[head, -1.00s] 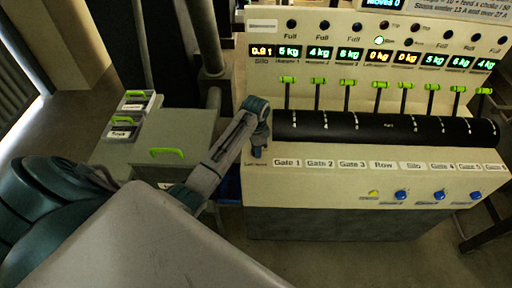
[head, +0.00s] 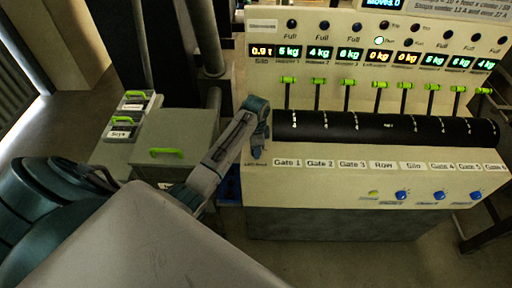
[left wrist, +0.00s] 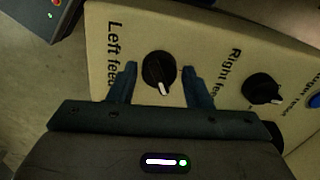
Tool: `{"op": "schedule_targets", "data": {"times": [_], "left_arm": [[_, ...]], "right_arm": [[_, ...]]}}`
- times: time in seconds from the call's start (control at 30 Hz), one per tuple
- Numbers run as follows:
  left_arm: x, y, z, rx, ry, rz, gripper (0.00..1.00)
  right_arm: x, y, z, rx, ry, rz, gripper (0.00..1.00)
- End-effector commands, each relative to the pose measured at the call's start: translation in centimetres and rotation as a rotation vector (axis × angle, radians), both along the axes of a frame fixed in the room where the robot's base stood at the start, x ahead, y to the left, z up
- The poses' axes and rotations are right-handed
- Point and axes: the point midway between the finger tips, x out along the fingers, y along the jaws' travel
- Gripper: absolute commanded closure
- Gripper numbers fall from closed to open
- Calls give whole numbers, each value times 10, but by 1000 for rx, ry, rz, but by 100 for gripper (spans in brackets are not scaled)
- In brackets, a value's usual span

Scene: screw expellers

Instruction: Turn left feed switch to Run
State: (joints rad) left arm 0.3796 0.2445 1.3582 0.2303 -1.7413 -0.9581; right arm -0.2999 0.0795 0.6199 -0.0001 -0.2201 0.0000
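The left feed switch (left wrist: 158,68) is a round black knob with a white pointer, beside the printed label "Left feed" in the left wrist view. Its pointer is toward the bottom of that picture, slightly to the right. My left gripper (left wrist: 159,72) is open, with one finger on each side of this knob; I cannot tell whether they touch it. In the head view my left gripper (head: 258,150) is at the left end of the panel front and hides the knob. My right gripper is not in view.
A second black knob (left wrist: 263,88), labelled "Right feed", is close to the right finger. The cream control panel (head: 340,188) has a black roller (head: 385,127), green-handled gate levers and blue knobs. A grey cabinet with a green handle (head: 166,152) stands left of it.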

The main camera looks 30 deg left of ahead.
Motion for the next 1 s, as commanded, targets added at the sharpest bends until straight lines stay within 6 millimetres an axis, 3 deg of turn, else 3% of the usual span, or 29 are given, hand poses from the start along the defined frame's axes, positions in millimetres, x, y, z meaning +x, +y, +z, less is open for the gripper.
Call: {"op": "schedule_targets", "data": {"times": [0.33,0.47,0.83,0.9,1.0], "left_arm": [[0,0,0,0,1,1,43],[1,0,8,0,-1,1,43],[1,1,83,2,-5,0,43],[0,0,98,1,2,1,43],[0,0,104,0,1,1,43]], "right_arm": [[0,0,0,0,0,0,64],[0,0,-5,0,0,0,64],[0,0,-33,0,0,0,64],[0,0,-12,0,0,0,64],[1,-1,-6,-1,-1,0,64]]}}
